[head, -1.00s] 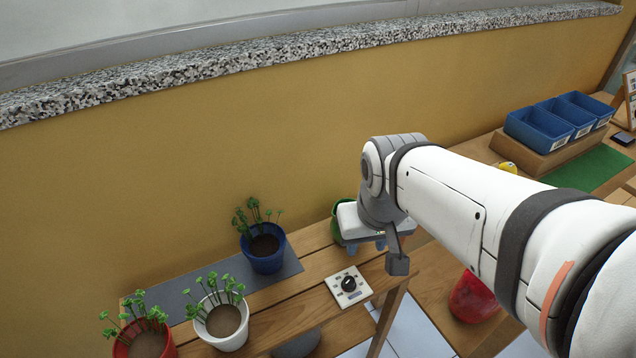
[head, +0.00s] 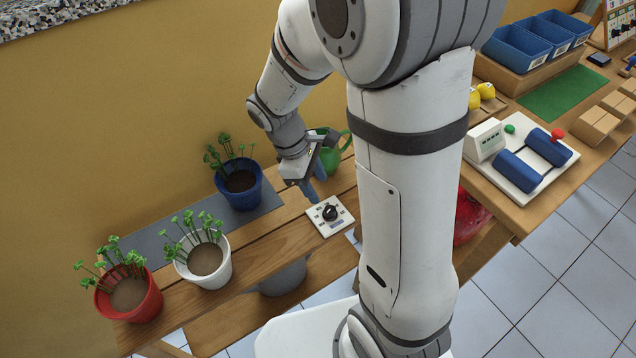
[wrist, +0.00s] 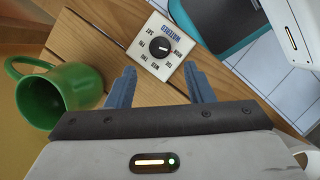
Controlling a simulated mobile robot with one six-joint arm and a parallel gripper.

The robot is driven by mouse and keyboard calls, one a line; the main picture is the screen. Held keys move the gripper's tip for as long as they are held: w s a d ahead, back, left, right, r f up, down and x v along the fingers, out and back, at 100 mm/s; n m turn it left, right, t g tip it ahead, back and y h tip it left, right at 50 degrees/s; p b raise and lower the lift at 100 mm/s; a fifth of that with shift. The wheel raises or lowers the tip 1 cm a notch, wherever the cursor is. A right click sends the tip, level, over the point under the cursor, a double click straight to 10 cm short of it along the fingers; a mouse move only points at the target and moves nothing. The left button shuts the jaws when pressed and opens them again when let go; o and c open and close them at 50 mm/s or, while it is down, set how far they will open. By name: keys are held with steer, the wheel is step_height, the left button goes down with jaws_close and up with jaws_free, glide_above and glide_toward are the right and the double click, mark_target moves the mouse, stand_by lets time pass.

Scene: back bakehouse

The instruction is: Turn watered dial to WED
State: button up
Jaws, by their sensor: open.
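The watered dial is a black round knob (head: 330,212) on a white square plate on the wooden bench. It also shows in the wrist view (wrist: 159,46), with day letters around it and the word WATERED. A white mark on the knob seems to point right in the wrist view, toward the MON side; WED is on the edge nearest my fingers. My gripper (head: 311,190) is beside the plate, above the bench. In the wrist view its blue fingers (wrist: 160,80) are apart and empty, with the knob beyond the gap between their tips. I see no contact.
Blue, white (head: 205,262) and red (head: 128,298) plant pots stand to the left. The bench between dial and white pot is clear.

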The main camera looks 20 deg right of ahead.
mark_target(330, 210)
steer(key=shift+n, duration=0.3)
steer(key=x, duration=0.4)
steer(key=b+x, duration=0.1)
steer(key=x, duration=0.3)
steer(key=shift+w+a+f, duration=0.1)
steer(key=shift+f, duration=0.35)
steer(key=c, duration=0.9)
steer(key=shift+a, duration=0.15)
steer(key=shift+c, duration=0.5)
steer(key=shift+d, duration=0.2)
